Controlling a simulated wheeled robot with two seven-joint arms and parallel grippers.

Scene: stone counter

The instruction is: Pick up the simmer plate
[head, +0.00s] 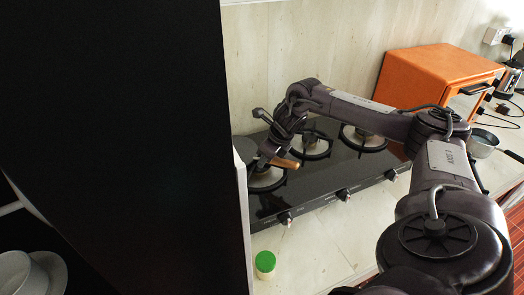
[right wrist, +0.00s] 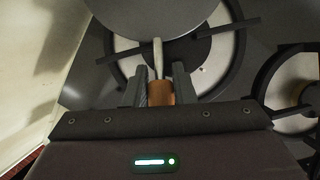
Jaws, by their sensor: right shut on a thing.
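The simmer plate shows in the right wrist view as a grey disc (right wrist: 150,14), cut off by the top edge, with a thin metal stem and a short orange-brown handle (right wrist: 161,92). My right gripper (right wrist: 161,84) is shut on that handle, one finger on each side. In the head view, my right gripper (head: 284,150) is over the left end of the black gas hob (head: 325,178), and the brown handle sticks out from it. The disc is hard to make out there. I cannot tell whether it touches the burner. My left gripper is not in view.
A large dark panel (head: 120,120) fills the left of the head view. An orange oven (head: 425,75) and a metal pot (head: 483,143) stand to the right. A green-lidded jar (head: 265,262) is on the counter in front of the hob. White dishes (head: 30,272) show lower left.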

